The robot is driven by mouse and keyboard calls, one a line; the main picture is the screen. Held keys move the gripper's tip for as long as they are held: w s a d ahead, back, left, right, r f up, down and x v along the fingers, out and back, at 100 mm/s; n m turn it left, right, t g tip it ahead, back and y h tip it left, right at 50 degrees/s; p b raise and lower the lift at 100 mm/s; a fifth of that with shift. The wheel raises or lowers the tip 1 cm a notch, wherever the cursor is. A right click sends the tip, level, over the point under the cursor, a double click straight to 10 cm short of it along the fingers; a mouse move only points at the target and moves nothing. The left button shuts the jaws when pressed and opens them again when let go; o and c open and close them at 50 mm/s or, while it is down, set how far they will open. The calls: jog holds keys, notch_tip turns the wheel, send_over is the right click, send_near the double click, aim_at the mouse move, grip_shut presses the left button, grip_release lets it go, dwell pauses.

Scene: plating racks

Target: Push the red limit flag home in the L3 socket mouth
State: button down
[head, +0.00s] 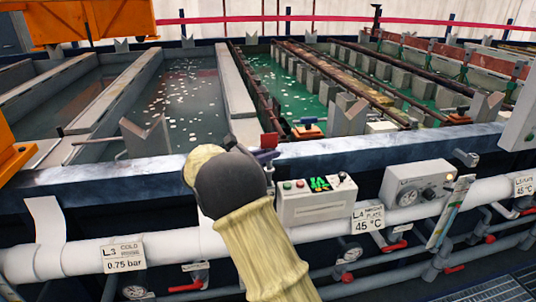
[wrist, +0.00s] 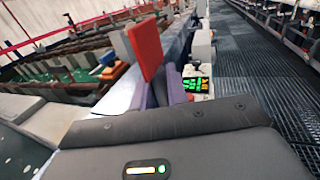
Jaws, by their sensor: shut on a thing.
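The red limit flag (head: 268,140) stands up just beyond my gripper (head: 268,158), close to the dark rim of the tanks. In the wrist view the flag (wrist: 146,50) is a tilted red plate rising from between the purple-grey fingers (wrist: 174,90). My gripper is shut on it; the fingers and body hide its lower end. The L3 label (head: 123,256) is on the white pipe at lower left, left of my arm. I cannot make out the L3 socket mouth, nor whether the flag touches it.
A control box (head: 315,199) with green digits stands close right of my gripper. A grey dial box (head: 418,184) and the L4 label (head: 368,218) are farther right. The tank rim (head: 110,175) runs across behind, with a V-shaped block (head: 147,138) on it at left.

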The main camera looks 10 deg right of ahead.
jog(key=shift+f+b, duration=2.45)
jog(key=shift+b, duration=0.55)
jog(key=c, duration=1.3)
grip_release()
jog(key=b+v, duration=0.1)
jog(key=v, duration=1.6)
jog(key=shift+a, duration=0.2)
jog(key=shift+d, duration=0.1)
